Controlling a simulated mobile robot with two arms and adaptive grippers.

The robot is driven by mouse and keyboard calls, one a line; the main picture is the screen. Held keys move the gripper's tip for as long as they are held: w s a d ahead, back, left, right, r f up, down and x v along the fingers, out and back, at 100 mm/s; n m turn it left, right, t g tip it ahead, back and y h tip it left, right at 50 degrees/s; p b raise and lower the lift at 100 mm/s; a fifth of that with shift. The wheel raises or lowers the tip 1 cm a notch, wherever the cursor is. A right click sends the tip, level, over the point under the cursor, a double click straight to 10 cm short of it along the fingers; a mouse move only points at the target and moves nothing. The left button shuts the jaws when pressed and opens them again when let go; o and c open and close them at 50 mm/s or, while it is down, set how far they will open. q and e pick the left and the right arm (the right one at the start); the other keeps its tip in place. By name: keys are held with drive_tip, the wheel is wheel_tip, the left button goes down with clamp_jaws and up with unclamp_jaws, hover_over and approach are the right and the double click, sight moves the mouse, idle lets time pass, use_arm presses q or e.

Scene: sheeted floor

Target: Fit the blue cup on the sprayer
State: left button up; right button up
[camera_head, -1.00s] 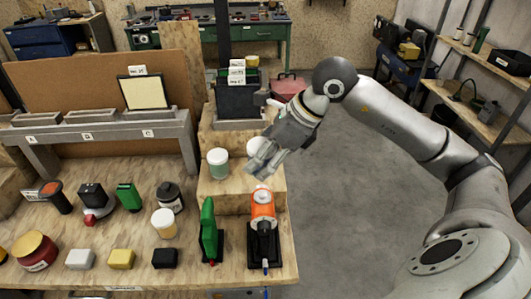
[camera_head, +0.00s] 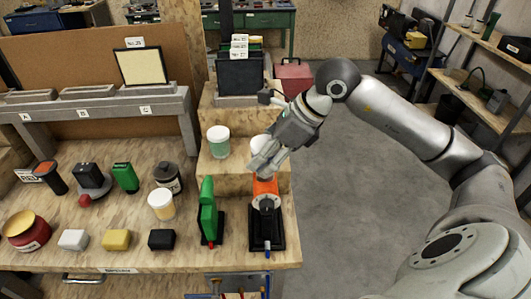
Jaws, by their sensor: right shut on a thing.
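The sprayer (camera_head: 265,187) has an orange body and sits upright on a black stand (camera_head: 277,240) at the bench's right end. My right gripper (camera_head: 262,164) is shut on a white-topped cup (camera_head: 261,143), at the sprayer's far end in the picture. The gripper's fingers hide most of the cup, so its blue colour does not show. The fingers overlap the top of the sprayer in view; I cannot tell whether the cup touches it. My left gripper is not in view.
A white-lidded cup with pale green contents (camera_head: 218,141) stands on the wooden step (camera_head: 228,173). A yellowish cup (camera_head: 161,204) stands on the bench to the left. A green tool (camera_head: 208,212) stands on another black stand just left of the sprayer. Open floor lies to the right.

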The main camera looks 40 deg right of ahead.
idle(0.4)
drive_tip(key=shift+f+b, duration=0.45)
drive_tip(key=shift+b, duration=0.7)
idle(1.8)
idle(0.3)
drive_tip(key=o, duration=1.1)
drive_tip(key=shift+o, duration=0.2)
drive_tip(key=o, duration=0.5)
